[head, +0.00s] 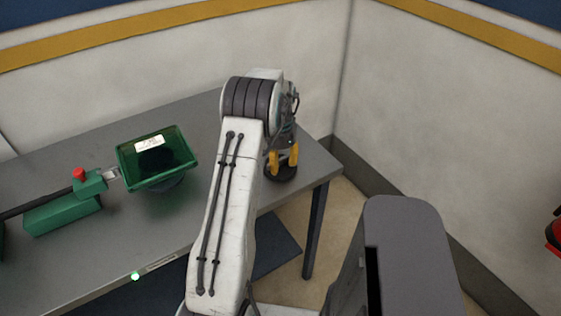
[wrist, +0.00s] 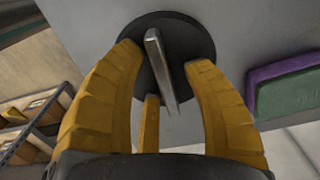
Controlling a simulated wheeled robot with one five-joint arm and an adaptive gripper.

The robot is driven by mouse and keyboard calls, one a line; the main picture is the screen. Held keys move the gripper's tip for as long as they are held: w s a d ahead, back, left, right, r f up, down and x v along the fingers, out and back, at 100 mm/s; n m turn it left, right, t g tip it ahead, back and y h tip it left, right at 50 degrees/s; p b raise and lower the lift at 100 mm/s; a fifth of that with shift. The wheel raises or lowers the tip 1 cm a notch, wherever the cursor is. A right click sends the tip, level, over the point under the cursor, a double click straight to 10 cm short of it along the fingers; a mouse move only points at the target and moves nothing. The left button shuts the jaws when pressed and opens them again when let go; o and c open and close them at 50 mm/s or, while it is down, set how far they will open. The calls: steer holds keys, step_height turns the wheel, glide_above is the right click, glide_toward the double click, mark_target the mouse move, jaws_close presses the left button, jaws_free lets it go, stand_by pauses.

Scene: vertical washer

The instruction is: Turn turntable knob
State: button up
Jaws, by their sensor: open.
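The turntable knob (wrist: 158,62) is a round dark disc with a raised grey metal bar across it, set on the grey table. In the head view the dark disc (head: 281,174) shows near the table's right end, partly hidden by my fingers. My gripper (wrist: 165,58) has yellow fingers, spread open, with one on each side of the bar and a third behind or below it. The fingertips look close over the disc; I cannot tell if they touch the bar. In the head view my gripper (head: 283,160) points down at the disc.
A green tray (head: 157,158) with a label sits on the grey table (head: 125,225), left of my arm. Further left is a green fixture (head: 62,212) with a red knob (head: 79,174). A green and purple block (wrist: 285,90) shows in the wrist view. Walls stand behind and right.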

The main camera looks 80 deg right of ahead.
jaws_close()
stand_by(0.3)
steer(key=shift+n, duration=0.4)
steer(key=n+b, duration=0.1)
steer(key=n, duration=0.3)
steer(key=shift+d+n, duration=0.1)
steer(key=shift+n, duration=0.3)
steer(key=n, duration=0.5)
steer(key=shift+s, duration=0.1)
stand_by(0.3)
jaws_free()
steer(key=shift+d, duration=0.1)
